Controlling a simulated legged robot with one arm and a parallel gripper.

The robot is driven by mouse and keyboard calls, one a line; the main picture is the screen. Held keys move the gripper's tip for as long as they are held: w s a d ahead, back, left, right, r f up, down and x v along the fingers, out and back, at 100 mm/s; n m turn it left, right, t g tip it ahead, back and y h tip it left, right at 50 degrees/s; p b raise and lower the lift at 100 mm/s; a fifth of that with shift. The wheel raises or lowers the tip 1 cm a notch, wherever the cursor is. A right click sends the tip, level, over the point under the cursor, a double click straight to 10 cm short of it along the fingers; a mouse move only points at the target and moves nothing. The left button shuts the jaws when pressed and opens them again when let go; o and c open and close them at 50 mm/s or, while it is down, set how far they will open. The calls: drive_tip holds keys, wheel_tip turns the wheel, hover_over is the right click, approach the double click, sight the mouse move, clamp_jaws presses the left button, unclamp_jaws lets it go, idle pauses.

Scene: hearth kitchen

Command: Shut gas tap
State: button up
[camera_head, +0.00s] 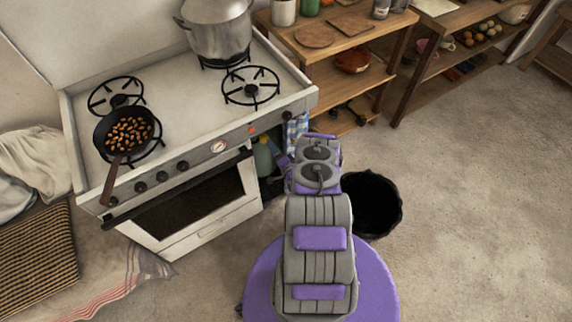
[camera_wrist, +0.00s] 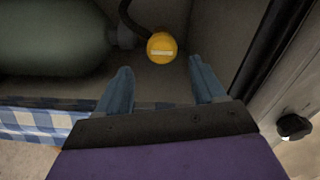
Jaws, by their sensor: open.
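The gas tap is a round yellow knob (camera_wrist: 161,47) with a pale bar across its face, at the top middle of the wrist view. A dark hose (camera_wrist: 128,14) runs beside it to the neck of a green gas cylinder (camera_wrist: 50,38). My gripper (camera_wrist: 160,82) is open, its two blue-grey fingers pointing toward the knob, one to each side below it. Nothing is between the fingers. In the head view my arm reaches to the space right of the stove, where the green cylinder (camera_head: 264,160) partly shows; my fingertips and the knob are hidden there.
The white stove (camera_head: 190,80) stands left, with a pan of brown pieces (camera_head: 128,135) and a steel pot (camera_head: 218,30). A blue checked cloth (camera_head: 297,128) hangs by the opening. A black bin (camera_head: 372,205) stands right of my arm. Floor at right is clear.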

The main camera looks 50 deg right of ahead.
drive_tip(key=v, duration=1)
drive_tip(key=shift+s+b, duration=0.2)
drive_tip(key=shift+b, duration=0.2)
drive_tip(key=shift+s+d+f, duration=0.1)
